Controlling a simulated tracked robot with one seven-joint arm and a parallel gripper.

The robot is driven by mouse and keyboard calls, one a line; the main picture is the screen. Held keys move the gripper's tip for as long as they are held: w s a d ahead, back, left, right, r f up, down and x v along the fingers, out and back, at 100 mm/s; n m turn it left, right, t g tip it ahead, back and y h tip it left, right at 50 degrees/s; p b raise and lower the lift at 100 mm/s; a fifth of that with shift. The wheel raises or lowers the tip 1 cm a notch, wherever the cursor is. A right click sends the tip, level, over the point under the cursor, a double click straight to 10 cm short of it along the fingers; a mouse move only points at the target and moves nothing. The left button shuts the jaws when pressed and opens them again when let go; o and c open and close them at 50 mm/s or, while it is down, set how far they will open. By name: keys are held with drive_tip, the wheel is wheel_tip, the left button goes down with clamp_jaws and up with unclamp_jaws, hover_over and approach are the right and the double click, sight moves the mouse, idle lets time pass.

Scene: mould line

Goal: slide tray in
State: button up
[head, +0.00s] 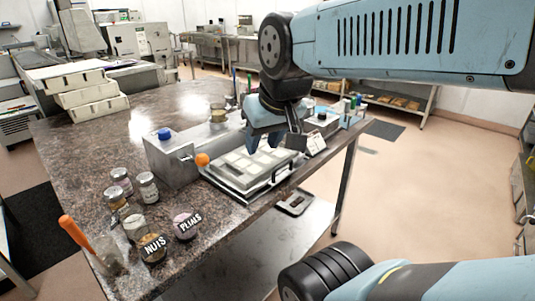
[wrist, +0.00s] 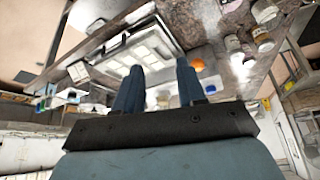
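A pale tray (head: 248,166) with several square compartments lies on a flat metal base near the counter's front edge. It also shows in the wrist view (wrist: 133,52), beyond my fingers. A dark, handle-like bar (head: 283,173) runs along its right side. The metal machine (head: 172,160) stands behind and left of the tray, with an orange ball knob (head: 202,160) at the tray's left corner. My gripper (head: 266,140) is above the tray's far side, pointing down. In the wrist view my two blue fingers (wrist: 159,82) are apart with nothing between them. Any contact with the tray is unclear.
Several jars stand at the counter's front left, including a nuts jar (head: 152,248) and a pink-filled jar (head: 187,226). An orange-handled tool (head: 76,232) stands beside them. Bottles (head: 351,103) stand at the far right end. The stone counter (head: 90,160) is clear at left.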

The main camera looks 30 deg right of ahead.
drive_tip(key=m+g, duration=0.8)
drive_tip(key=m, duration=0.6)
hover_over(280, 175)
drive_tip(key=shift+h, duration=0.4)
drive_tip(key=w+x, duration=0.1)
drive_tip(key=x, duration=0.5)
drive_tip(key=w+a+x, duration=0.1)
drive_tip(key=x, duration=0.5)
drive_tip(key=w+f+x, duration=0.1)
drive_tip(key=x, duration=0.5)
drive_tip(key=shift+w+a, duration=0.2)
drive_tip(key=shift+w, duration=0.05)
clamp_jaws()
